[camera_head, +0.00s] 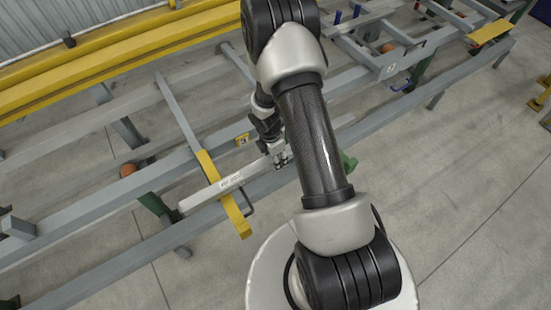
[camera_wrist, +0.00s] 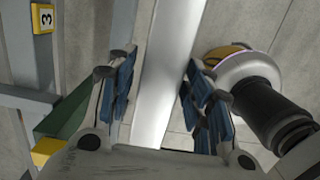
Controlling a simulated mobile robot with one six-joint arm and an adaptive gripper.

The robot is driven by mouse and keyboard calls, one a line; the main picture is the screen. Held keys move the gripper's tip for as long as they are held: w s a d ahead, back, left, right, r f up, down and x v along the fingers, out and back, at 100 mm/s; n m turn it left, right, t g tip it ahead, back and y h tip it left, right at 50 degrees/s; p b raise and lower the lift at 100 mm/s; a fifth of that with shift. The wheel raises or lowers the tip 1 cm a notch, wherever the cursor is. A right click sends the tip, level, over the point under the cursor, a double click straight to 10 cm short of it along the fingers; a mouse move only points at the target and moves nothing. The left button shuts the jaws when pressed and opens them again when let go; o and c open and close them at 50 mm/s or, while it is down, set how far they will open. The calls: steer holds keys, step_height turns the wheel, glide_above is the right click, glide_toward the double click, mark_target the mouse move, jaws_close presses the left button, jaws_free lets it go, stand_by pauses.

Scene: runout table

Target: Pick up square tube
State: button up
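My gripper (camera_head: 281,160) is at the tube's right part, partly hidden by my own arm. In the wrist view the tube (camera_wrist: 165,60) runs from top to bottom between the blue-padded fingers of my gripper (camera_wrist: 161,75). The fingers stand apart on either side of it, with narrow gaps showing. Whether a pad touches the tube is hard to see.
A yellow bar (camera_head: 222,193) crosses under the tube. Grey rack rails (camera_head: 80,212) run beside it. A yellow number tag (camera_head: 242,139) is near my gripper; it also shows in the wrist view (camera_wrist: 42,18). Long yellow beams (camera_head: 100,65) lie behind. Bare floor (camera_head: 450,190) is at right.

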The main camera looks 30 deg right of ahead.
jaws_close()
stand_by(0.3)
stand_by(0.3)
